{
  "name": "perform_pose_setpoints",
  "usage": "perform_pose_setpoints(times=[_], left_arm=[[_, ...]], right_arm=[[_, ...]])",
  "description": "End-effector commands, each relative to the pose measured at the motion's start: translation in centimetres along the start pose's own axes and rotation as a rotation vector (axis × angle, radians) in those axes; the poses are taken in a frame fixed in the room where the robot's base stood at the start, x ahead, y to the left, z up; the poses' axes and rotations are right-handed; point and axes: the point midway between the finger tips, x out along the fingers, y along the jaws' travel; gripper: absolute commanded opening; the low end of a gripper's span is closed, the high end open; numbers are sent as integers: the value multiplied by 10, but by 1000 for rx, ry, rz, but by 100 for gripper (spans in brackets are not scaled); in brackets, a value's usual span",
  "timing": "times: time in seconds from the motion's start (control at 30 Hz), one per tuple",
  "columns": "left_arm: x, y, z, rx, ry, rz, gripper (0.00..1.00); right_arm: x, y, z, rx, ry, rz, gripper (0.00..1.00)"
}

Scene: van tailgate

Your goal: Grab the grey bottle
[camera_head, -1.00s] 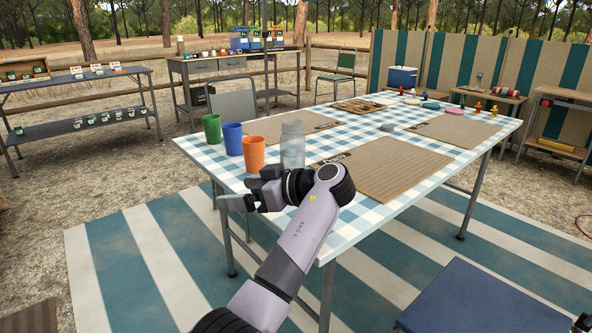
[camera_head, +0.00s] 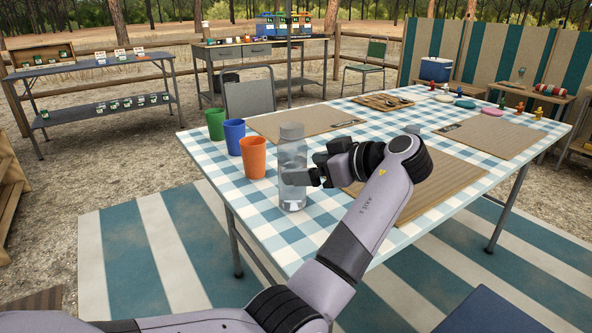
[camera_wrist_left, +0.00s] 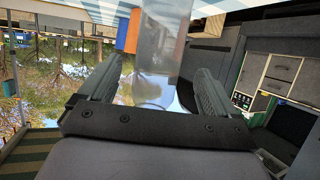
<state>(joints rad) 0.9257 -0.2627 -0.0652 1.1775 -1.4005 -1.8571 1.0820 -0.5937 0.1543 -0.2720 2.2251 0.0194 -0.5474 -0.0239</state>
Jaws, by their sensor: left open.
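The grey, see-through bottle (camera_head: 291,160) stands upright on the checked tablecloth near the table's left front edge, right of the orange cup (camera_head: 252,157). My left gripper (camera_head: 304,174) is open at the bottle's right side, and a finger crosses the lower half of the bottle. In the left wrist view the bottle (camera_wrist_left: 163,40) reaches in between the two spread fingers (camera_wrist_left: 158,75). I cannot tell whether either finger touches it. My right gripper is not in view.
A blue cup (camera_head: 234,138) and a green cup (camera_head: 215,124) stand in a row with the orange one. A brown placemat (camera_head: 440,190) lies under and right of my arm. A cutlery tray (camera_head: 383,101) and plates lie farther back on the table (camera_head: 215,155).

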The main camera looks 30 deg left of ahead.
Motion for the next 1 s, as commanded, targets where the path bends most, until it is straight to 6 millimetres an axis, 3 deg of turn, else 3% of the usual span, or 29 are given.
perform_pose_setpoints(times=[0.4,0.67,0.87,0.9,1.0], left_arm=[[51,2,12,0,1,-1,91],[55,3,10,0,1,1,91],[54,3,10,1,1,1,26],[54,3,9,-2,3,2,22],[54,3,9,-2,3,2,22]], right_arm=[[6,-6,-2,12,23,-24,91],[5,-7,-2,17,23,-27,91],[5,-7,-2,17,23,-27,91],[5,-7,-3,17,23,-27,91],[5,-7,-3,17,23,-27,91]])
